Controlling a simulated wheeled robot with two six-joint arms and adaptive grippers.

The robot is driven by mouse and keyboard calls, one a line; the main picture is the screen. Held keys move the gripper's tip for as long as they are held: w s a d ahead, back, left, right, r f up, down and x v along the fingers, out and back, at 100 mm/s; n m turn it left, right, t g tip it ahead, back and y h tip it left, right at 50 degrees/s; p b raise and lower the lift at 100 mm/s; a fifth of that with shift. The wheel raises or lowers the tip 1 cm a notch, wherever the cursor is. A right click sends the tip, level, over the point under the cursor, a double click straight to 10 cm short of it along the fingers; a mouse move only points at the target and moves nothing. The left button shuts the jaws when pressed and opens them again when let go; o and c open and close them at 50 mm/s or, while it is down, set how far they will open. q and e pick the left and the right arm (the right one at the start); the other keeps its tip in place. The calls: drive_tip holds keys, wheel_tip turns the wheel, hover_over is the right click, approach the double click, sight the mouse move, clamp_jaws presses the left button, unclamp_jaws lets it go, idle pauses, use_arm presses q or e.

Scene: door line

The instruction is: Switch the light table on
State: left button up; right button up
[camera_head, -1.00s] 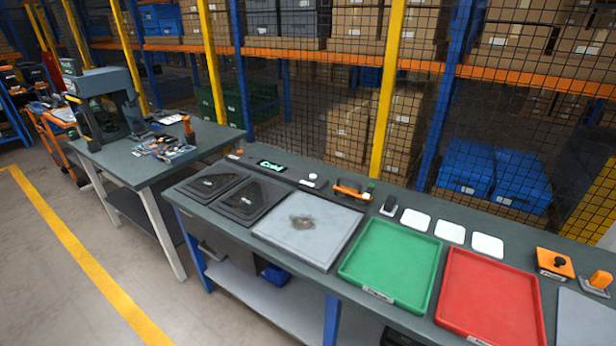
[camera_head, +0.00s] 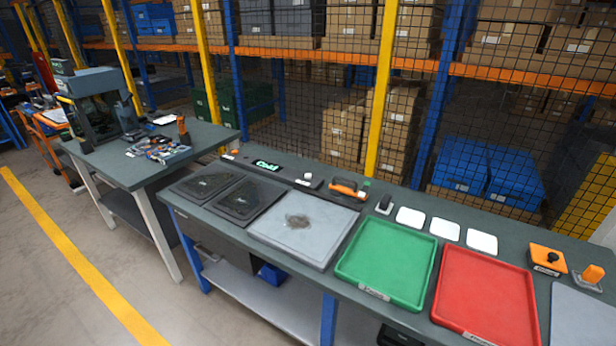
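A small dark rocker-like device (camera_head: 384,203) stands farther right. Neither of my grippers is in view.
Left of the panel lie two dark trays (camera_head: 245,200) and a green display (camera_head: 266,165). An orange-handled tool (camera_head: 348,188) lies behind the panel. Right are a green tray (camera_head: 387,262), a red tray (camera_head: 487,295), white squares (camera_head: 445,229) and an orange control box (camera_head: 547,259).

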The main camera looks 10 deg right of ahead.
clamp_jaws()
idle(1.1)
